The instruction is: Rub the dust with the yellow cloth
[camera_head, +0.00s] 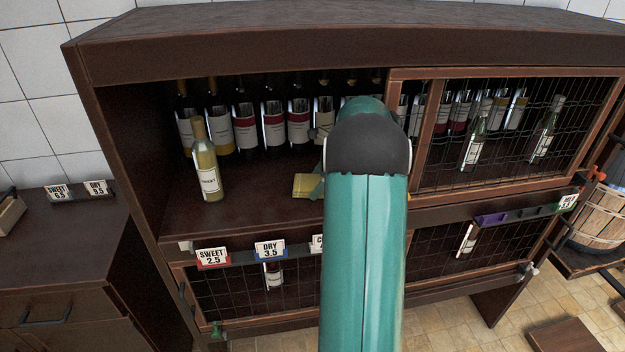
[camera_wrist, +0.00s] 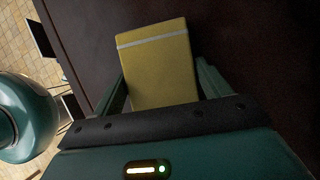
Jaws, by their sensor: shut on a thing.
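The yellow cloth (camera_wrist: 158,68) is a folded pad with a pale stripe near its far edge. My gripper (camera_wrist: 160,88) is shut on it, with one finger on each side, in the wrist view. In the head view the cloth (camera_head: 306,186) shows just left of my arm, over the brown shelf board (camera_head: 245,215) inside the open left bay of the cabinet. My arm hides most of the gripper there. I cannot tell whether the cloth touches the board. I cannot make out any dust in either view.
A pale bottle (camera_head: 207,165) stands at the front left of the shelf. Several dark bottles (camera_head: 272,115) line the back. A wire-mesh door (camera_head: 500,130) covers the right bay. Price tags (camera_head: 270,249) line the shelf's front edge. The board between bottle and cloth is clear.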

